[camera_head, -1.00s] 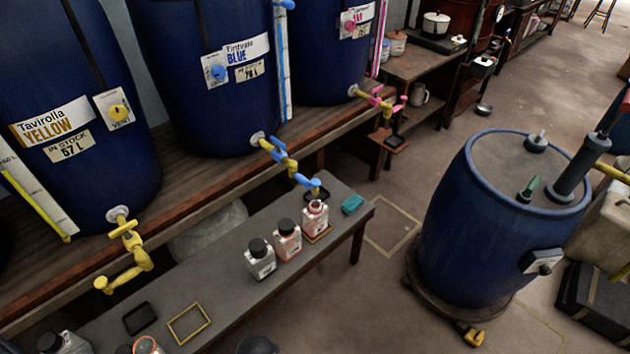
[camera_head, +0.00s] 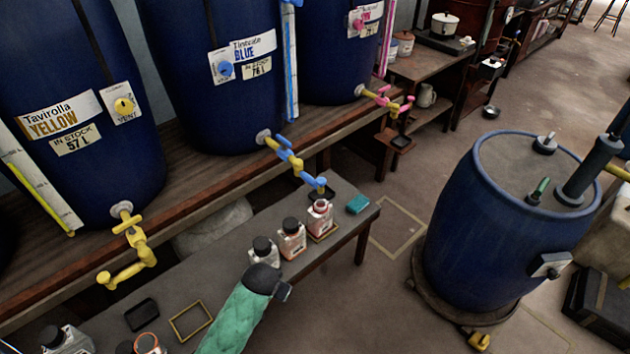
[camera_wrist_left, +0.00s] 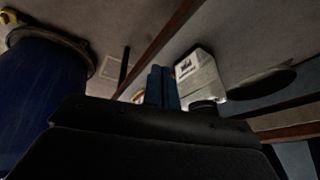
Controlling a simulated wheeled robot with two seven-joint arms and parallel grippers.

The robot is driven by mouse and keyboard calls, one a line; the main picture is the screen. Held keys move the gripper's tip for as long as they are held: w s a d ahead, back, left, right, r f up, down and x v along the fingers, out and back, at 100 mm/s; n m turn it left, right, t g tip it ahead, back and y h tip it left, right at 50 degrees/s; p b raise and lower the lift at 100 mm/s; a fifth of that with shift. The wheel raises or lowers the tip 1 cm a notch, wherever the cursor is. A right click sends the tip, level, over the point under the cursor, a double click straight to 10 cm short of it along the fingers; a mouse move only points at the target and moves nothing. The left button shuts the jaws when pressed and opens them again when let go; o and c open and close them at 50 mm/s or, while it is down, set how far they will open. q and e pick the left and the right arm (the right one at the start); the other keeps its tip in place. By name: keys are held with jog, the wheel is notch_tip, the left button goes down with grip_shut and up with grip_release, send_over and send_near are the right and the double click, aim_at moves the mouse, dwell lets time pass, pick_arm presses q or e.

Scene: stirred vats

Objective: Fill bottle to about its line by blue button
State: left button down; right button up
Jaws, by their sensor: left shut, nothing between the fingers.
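The blue vat (camera_head: 190,110) stands on the shelf with a round blue button (camera_head: 225,69) on its vent plate. Its blue tap (camera_head: 305,178) reaches out over the bench. Fill lines are too small to read. My left gripper (camera_head: 284,292) is shut and empty, just in front of the row. In the left wrist view, a white bottle (camera_wrist_left: 197,72) shows beyond its blue fingers (camera_wrist_left: 160,88).
A black tray (camera_head: 141,312) and a yellow frame (camera_head: 174,325) lie on the left. More bottles (camera_head: 68,341) stand at bottom left. A yellow vat (camera_head: 75,170) and a floor drum (camera_head: 490,230) stand nearby.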

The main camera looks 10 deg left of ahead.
pick_arm(q)
jog(key=w+a+r+m+t+h+b, duration=0.1)
jog(key=w+a+r+m+t+b, duration=0.2)
jog(key=w+r, duration=0.85)
jog(key=w+a+r+m+t+h, duration=0.1)
jog(key=w+a+r+m+t, duration=0.35)
jog(key=w+r, duration=0.75)
jog(key=d+f+n+h, duration=0.2)
jog(key=d+n+h, duration=0.1)
jog(key=d+h, duration=0.4)
jog(key=shift+w+d+f, duration=0.2)
jog(key=shift+d, duration=0.05)
pick_arm(e)
notch_tip(320, 180, up, 15)
jog(key=shift+s+a+t+y, duration=0.3)
jog(key=shift+s+a, duration=0.05)
jog(key=shift+a, duration=0.1)
